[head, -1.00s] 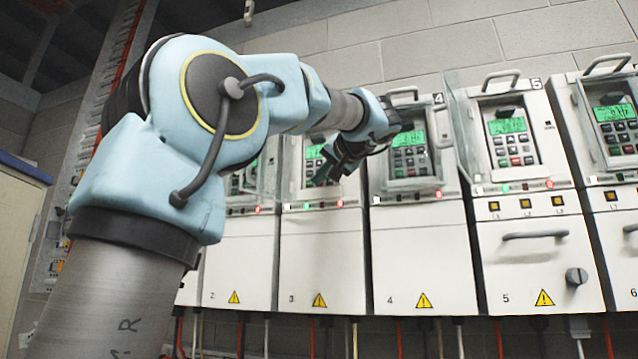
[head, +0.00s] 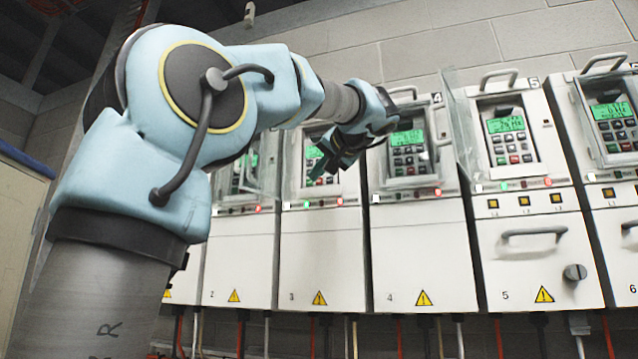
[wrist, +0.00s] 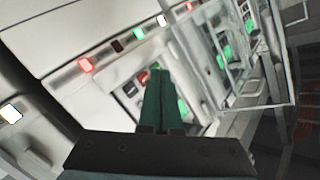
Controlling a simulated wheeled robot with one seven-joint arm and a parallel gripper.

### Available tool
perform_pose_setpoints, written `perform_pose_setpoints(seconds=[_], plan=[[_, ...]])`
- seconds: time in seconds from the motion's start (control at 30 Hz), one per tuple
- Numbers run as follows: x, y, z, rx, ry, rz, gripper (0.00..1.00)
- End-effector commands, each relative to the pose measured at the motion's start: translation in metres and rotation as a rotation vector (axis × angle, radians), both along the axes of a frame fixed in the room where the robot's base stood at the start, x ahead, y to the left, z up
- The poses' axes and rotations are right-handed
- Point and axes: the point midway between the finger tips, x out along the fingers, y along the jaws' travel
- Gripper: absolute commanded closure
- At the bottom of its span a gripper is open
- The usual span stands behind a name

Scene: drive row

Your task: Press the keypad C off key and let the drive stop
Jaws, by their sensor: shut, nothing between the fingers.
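My gripper (head: 318,172) is shut and empty, in front of the keypad on drive 3 (head: 322,260). In the wrist view its green fingers (wrist: 158,75) are together, with their tips over a keypad (wrist: 130,92). A red key (wrist: 130,88) shows just left of the tips. The fingers hide part of the keypad, and I cannot tell whether they touch it. In the head view the drive 3 display (head: 313,152) is lit green, partly behind my gripper. Below it a green lamp (head: 306,205) and a red lamp (head: 340,202) show. No keypad letter is readable.
Drive 4 (head: 421,250) and drive 5 (head: 535,250) stand to the right with lit keypads. Clear hinged covers stand out from the fronts, such as one (head: 464,130) beside drive 5. Another clear cover (wrist: 265,90) is at the right in the wrist view.

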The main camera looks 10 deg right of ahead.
Motion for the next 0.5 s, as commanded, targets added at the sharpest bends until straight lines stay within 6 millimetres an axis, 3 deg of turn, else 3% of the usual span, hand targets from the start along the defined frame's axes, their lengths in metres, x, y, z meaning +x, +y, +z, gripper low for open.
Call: perform_pose_setpoints(seconds=[0.5], plan=[[-0.04, 0.021, -0.001, -0.001, -0.001, -0.001, 1.0]])
